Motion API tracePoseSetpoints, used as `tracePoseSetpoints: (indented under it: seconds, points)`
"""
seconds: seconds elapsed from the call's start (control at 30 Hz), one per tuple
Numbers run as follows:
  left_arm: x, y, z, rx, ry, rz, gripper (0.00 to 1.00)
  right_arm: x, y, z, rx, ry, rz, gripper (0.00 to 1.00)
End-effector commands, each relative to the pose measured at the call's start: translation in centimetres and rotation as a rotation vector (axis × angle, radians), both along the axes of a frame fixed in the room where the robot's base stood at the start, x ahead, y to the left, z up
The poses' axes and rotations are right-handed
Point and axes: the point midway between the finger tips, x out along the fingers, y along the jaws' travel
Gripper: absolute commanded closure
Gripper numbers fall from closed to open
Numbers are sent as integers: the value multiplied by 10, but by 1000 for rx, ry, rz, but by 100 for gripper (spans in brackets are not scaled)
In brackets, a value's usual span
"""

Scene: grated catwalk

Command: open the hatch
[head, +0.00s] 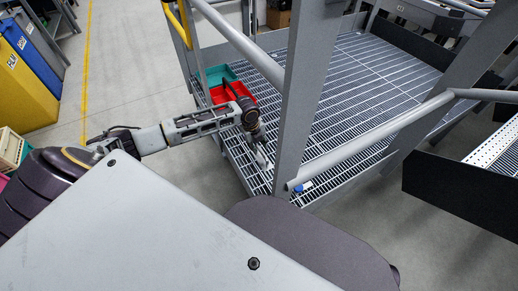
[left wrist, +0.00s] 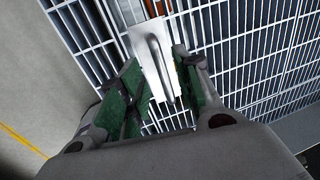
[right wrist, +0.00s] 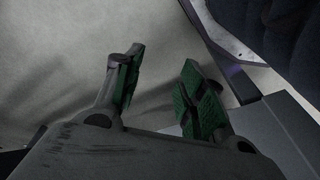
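A pale plate with a raised grey bar handle (left wrist: 155,62) lies on the catwalk grating; the plate also shows in the head view (head: 262,158). I cannot make out the outline of the hatch in the grating (head: 345,90). My left gripper (left wrist: 160,78) is open, with its green-padded fingers on either side of the handle in the left wrist view. The handle looks free of the pads; the height gap is hard to judge. In the head view the left gripper (head: 259,148) points down over the grating. My right gripper (right wrist: 160,65) is open and empty above bare floor.
A red bin (head: 233,93) and a teal bin (head: 217,76) stand on the grating beside my left wrist. A grey post (head: 303,90) and handrail (head: 375,137) rise right of the gripper. A small blue item (head: 299,188) lies near the post's foot.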

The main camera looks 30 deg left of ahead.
Motion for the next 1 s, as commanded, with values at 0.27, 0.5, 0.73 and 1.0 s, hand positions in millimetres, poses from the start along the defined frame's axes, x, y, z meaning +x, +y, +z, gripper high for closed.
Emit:
tracePoseSetpoints:
  seconds: [0.27, 0.5, 0.73, 1.0]
  points:
    - [4, -2, -21, -2, 0, 1, 66, 3, 2, 7, 7, -15, 1, 60]
    - [4, -2, -22, -1, -1, 0, 66, 3, 2, 9, 7, -16, 1, 60]
    - [4, -3, -22, -1, -1, 0, 80, 3, 2, 9, 7, -16, 2, 60]
    - [4, -2, -22, -1, -1, 0, 100, 3, 2, 9, 8, -17, 2, 60]
